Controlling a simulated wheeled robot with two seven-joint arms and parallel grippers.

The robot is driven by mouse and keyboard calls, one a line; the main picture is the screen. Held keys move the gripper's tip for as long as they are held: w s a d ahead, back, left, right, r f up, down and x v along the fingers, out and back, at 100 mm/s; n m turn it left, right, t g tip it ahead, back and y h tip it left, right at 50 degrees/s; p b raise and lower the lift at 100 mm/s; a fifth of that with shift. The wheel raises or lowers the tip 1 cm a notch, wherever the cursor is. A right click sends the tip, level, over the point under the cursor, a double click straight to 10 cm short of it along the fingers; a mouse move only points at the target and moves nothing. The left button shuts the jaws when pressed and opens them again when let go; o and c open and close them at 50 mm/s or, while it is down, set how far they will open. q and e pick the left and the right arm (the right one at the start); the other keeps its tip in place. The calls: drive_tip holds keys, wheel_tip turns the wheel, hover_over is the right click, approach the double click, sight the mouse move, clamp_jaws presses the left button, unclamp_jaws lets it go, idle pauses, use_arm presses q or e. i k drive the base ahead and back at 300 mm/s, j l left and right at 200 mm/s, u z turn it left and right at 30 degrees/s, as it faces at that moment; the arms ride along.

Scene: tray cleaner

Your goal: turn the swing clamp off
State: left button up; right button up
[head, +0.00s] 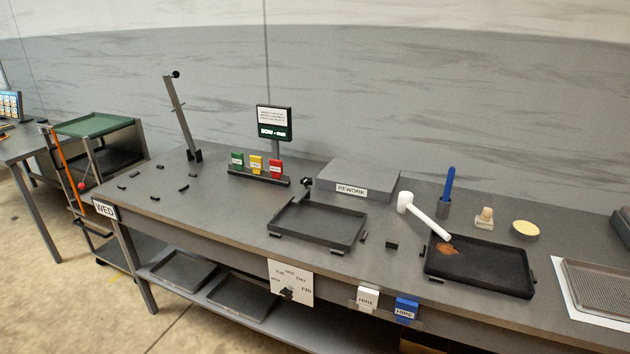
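Neither of my grippers is in view.
On the grey bench (215,208) are a sign (273,123), green, yellow and red tags, a REWORK block (358,180), a white mallet (424,216), a black tray (480,279) with a brown stain, a blue-handled tool (449,189) and a yellow pad (525,229). Small dark pieces lie left.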

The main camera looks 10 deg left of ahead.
sight(306, 182)
drive_tip(key=i+j+u, duration=0.2)
drive_tip(key=u, duration=0.2)
drive_tip(key=i+j+u, duration=0.1)
drive_tip(key=i+u, duration=0.15)
drive_tip(key=u, duration=0.2)
drive_tip(key=i+u, duration=0.25)
drive_tip(key=u, duration=0.15)
